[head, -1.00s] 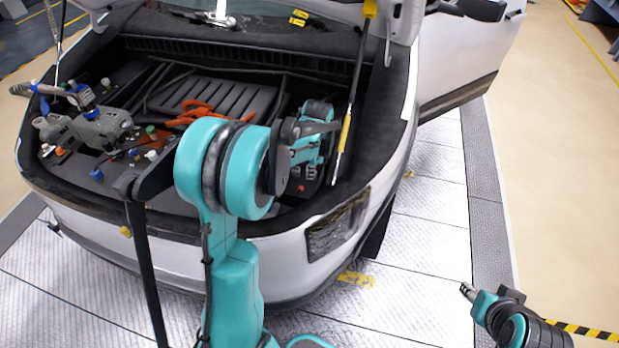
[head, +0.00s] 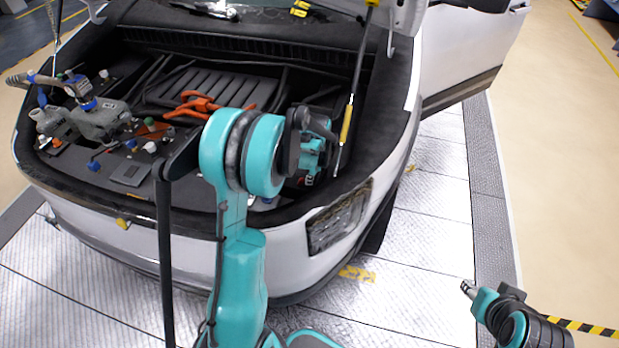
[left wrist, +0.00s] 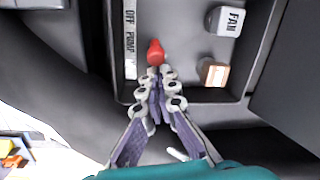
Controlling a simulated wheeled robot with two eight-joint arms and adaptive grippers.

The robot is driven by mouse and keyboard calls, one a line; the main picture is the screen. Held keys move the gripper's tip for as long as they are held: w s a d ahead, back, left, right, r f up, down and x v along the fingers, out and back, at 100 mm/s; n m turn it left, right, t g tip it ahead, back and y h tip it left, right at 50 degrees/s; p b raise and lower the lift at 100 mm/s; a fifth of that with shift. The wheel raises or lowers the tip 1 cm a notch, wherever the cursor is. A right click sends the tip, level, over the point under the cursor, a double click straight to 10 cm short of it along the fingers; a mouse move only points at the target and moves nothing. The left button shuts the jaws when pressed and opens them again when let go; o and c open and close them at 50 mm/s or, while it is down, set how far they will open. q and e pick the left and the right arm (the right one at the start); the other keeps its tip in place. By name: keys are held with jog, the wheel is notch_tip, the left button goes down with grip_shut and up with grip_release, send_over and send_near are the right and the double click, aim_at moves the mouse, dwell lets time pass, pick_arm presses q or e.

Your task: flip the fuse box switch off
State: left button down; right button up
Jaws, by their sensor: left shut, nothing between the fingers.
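The red switch (left wrist: 155,52) sits in the black fuse box (left wrist: 185,45), beside a white strip (left wrist: 130,40) lettered "OFF" and "PUMP". My left gripper (left wrist: 159,77) is shut and empty in the left wrist view. Its fingertips are right at the near end of the red switch; I cannot tell whether they touch it. In the head view my left wrist (head: 314,152) is over the right side of the engine bay, and my arm hides most of the fuse box there. My right gripper (head: 468,289) is low at the right, clear of the car, too small to judge.
A white block marked "FAN" (left wrist: 228,21) and an orange-topped block (left wrist: 214,73) stand right of the switch. A yellow-and-black prop rod (head: 350,110) rises close to my left wrist. Orange cables (head: 195,104) lie mid-bay. The floor at right is open.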

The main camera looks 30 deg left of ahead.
pick_arm(q)
jog(key=shift+s+a+r+t+h, duration=0.1)
jog(key=shift+a+r+t+h, duration=0.25)
jog(key=shift+h, duration=0.55)
jog(key=shift+s+a+r+h, duration=0.15)
jog(key=shift+a+h, duration=0.45)
jog(key=shift+h, duration=0.5)
jog(key=shift+a+r+t, duration=0.1)
jog(key=shift+a+t, duration=0.05)
jog(key=shift+t, duration=0.1)
jog(key=shift+s+a, duration=0.1)
jog(key=shift+a, duration=0.25)
jog(key=shift+r, duration=0.2)
jog(key=shift+r+p, duration=0.35)
jog(key=shift+r, duration=0.35)
